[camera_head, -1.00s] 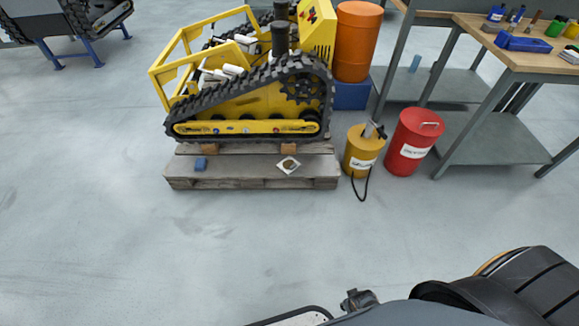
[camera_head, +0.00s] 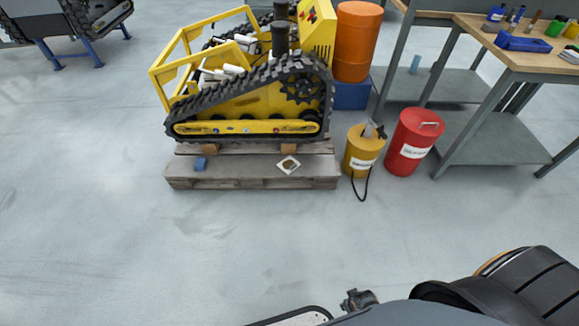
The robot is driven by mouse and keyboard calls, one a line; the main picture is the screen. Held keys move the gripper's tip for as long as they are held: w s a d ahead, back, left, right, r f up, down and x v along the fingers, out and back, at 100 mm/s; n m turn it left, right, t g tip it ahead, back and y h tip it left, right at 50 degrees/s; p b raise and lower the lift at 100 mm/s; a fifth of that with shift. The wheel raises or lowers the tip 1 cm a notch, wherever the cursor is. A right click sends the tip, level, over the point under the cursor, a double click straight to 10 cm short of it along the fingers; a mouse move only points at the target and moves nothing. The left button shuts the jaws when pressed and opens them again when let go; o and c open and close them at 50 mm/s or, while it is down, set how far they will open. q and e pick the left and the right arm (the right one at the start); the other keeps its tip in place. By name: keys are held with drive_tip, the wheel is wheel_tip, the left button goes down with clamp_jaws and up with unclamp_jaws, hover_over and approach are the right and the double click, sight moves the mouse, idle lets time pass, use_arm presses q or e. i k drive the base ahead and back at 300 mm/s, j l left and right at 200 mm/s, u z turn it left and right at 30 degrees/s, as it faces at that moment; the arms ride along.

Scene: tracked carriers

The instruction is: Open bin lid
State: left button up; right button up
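A red cylindrical bin (camera_head: 414,143) with a white label and a small handle on its lid stands on the floor, left of the workbench. Its lid (camera_head: 424,122) looks shut. A smaller yellow can (camera_head: 363,150) with a white label, a grey and black top piece and a black hose stands to its left. Which of them the task calls the bin I cannot tell. Neither of my grippers can be made out; dark and grey parts of my own body fill the bottom right of the view.
A yellow tracked carrier (camera_head: 250,103) sits on a wooden pallet (camera_head: 232,180). An orange drum (camera_head: 356,42) on a blue base stands behind the cans. A workbench (camera_head: 519,57) with tools is at the right. The floor in front is clear.

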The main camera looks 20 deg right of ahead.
sight(421, 121)
drive_tip(key=z, duration=1.6)
